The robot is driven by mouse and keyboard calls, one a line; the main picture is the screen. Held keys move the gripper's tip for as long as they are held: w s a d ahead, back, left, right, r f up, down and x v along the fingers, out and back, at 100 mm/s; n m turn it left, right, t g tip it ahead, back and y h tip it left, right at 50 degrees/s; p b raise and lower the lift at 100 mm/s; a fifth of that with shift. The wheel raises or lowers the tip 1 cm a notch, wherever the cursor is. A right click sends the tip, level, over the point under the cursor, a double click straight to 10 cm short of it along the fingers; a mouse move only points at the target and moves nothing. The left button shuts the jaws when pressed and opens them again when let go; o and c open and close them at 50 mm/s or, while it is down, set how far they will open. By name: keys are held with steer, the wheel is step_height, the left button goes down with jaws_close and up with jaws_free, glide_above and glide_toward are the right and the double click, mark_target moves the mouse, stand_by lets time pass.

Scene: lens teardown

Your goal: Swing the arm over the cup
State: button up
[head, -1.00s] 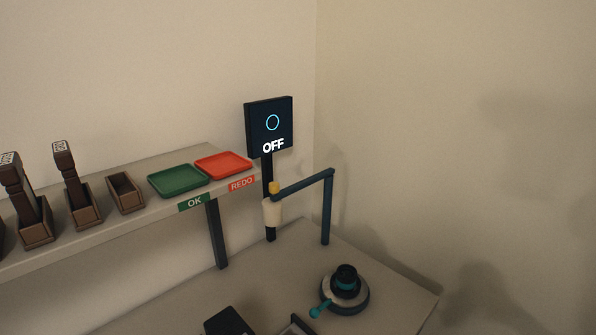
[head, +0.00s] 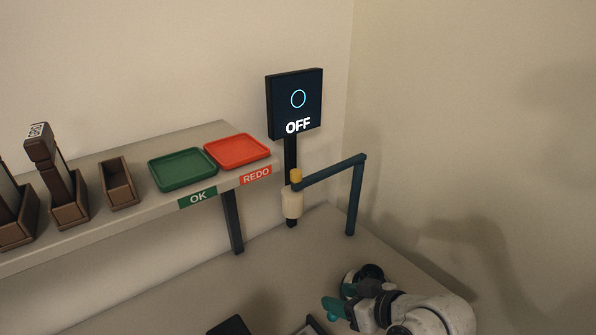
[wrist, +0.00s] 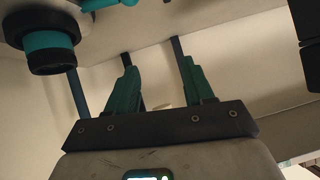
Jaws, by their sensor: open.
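The dark blue swing arm (head: 334,172) stands on its post at the back right of the bench. A cream cylinder (head: 292,203) with a yellow top hangs at its left end, close to the sign post. A dark round fixture (head: 373,271), possibly the cup, is at the right of the bench, mostly hidden behind my gripper. My gripper (head: 341,298) is in front of it, apart from the swing arm. In the wrist view its teal fingers (wrist: 163,88) are spread, with nothing seen held. A black and teal cylinder (wrist: 50,50) shows to their left.
A dark sign (head: 295,104) reads OFF. Above the bench, a shelf holds a green tray (head: 182,169), a red tray (head: 238,151) and brown holders (head: 119,184). A dark block (head: 230,326) lies at the front. The bench between shelf leg and gripper is clear.

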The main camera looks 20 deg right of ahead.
steer(key=w+d+r+n+t+y, duration=0.1)
steer(key=w+r+n+t+y, duration=0.15)
steer(key=w+r, duration=0.6)
steer(key=t+y, duration=0.2)
steer(key=t, duration=0.1)
glide_toward(301, 174)
steer(key=p+x, duration=0.2)
steer(key=x, duration=0.9)
steer(key=shift+w+a+p, duration=0.1)
steer(key=shift+a+p, duration=0.05)
steer(key=shift+p, duration=0.2)
jaws_close()
